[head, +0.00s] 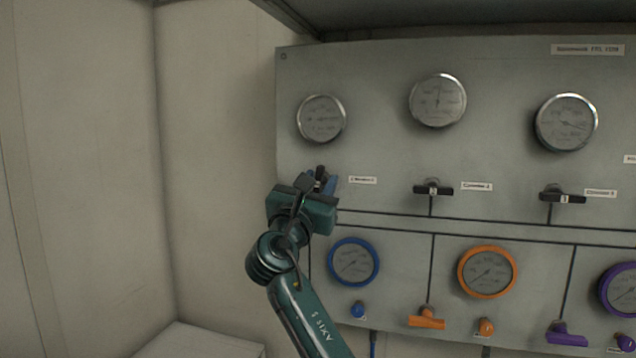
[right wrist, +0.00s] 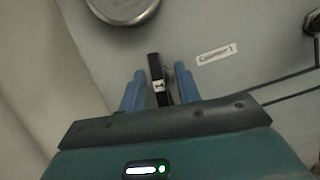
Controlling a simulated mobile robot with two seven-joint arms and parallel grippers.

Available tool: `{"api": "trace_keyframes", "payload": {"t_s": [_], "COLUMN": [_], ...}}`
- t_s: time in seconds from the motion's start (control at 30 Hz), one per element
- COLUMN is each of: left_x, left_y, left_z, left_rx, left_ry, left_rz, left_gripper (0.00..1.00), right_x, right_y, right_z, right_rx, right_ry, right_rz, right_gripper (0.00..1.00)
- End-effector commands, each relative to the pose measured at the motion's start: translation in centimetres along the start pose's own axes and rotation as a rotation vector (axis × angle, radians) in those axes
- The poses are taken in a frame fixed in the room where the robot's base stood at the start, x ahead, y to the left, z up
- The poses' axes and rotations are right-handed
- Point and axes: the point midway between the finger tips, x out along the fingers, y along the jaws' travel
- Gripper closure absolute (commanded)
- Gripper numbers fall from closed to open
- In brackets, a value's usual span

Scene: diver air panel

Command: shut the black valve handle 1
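The black valve handle 1 (right wrist: 157,72) shows in the right wrist view between the two blue fingers of my right gripper (right wrist: 160,84). The gripper is open, with a small gap visible on each side of the handle. The handle's long side runs roughly along the fingers. In the head view my right gripper (head: 322,183) is up at the panel's left side, and handle 1 (head: 320,173) is mostly hidden by it. The label (right wrist: 217,54) of this valve is right of the handle. My left gripper is not in view.
The grey panel (head: 380,150) carries black handles 2 (head: 433,189) and 3 (head: 562,197) to the right, both lying crosswise. A gauge (head: 321,119) sits above handle 1. Below are blue (head: 354,262), orange (head: 487,271) and purple gauges. A bare wall stands left.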

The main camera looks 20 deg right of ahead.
Motion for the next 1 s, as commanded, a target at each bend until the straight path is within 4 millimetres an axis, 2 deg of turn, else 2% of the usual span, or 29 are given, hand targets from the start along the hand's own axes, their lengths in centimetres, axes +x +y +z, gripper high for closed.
{"api": "trace_keyframes", "payload": {"t_s": [0.1, 0.5, 1.0], "left_x": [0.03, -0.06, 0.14], "left_y": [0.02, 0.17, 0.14], "left_z": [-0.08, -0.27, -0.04], "left_rx": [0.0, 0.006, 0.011], "left_ry": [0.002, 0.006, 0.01], "left_rz": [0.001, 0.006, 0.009], "left_gripper": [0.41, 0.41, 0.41], "right_x": [-0.01, -0.04, -0.1], "right_y": [-0.01, -0.01, 0.01], "right_z": [-0.01, -0.02, -0.15], "right_rx": [0.0, -0.001, 0.061], "right_ry": [0.0, 0.0, 0.0], "right_rz": [0.0, 0.0, -0.026], "right_gripper": [0.69, 1.0, 1.0]}}
